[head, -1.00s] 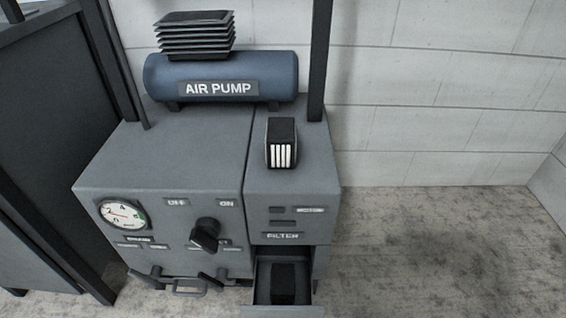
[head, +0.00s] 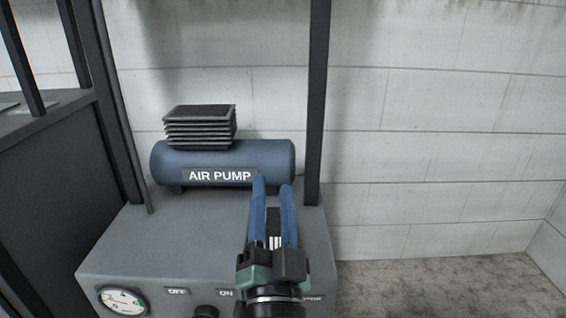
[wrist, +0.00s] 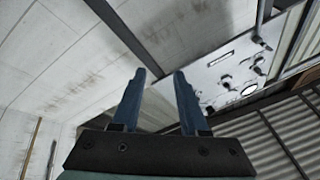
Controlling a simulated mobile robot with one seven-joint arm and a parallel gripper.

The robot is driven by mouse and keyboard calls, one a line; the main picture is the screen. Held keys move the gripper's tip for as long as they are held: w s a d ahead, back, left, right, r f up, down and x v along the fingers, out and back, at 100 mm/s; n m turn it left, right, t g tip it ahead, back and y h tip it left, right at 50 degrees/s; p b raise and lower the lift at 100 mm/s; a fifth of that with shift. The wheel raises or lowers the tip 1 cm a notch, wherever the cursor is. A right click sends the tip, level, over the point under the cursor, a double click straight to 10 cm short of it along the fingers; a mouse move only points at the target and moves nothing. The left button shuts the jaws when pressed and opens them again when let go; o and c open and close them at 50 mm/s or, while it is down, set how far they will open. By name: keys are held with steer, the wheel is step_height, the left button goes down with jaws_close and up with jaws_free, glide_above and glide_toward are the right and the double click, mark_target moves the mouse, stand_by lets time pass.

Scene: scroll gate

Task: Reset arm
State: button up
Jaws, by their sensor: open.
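My gripper (head: 272,190) is in the lower middle of the head view, its two blue fingers apart and pointing up the picture. Nothing shows between the fingertips in the wrist view (wrist: 158,74). In the head view the gripper covers most of the small black block with white stripes (head: 275,242) on top of the grey cabinet (head: 200,240). I cannot tell the distance between them.
The blue air pump (head: 225,165) stands at the back of the cabinet, with a stack of dark plates (head: 200,126) on it. A dark post (head: 317,110) rises right of it. A gauge (head: 123,300) is on the cabinet front. The floor (head: 440,285) at right is clear.

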steer(key=s+d+r+n+t+p, duration=0.15)
steer(key=s+r, duration=0.35)
steer(key=r, duration=0.6)
steer(key=s+a+r+n+t+p, duration=0.1)
steer(key=s+r+n+t, duration=0.2)
steer(key=r, duration=0.8)
steer(key=s+d+r+n+p, duration=0.1)
steer(key=s+r+n, duration=0.1)
steer(key=s+r, duration=0.65)
steer(key=w+r+p, duration=0.1)
steer(key=r+p, duration=1.8)
steer(key=w+r+p, duration=0.2)
steer(key=r+p, duration=1.7)
steer(key=r, duration=0.1)
steer(key=shift+w+h, duration=0.25)
steer(key=shift+h, duration=0.15)
steer(key=shift+a, duration=0.1)
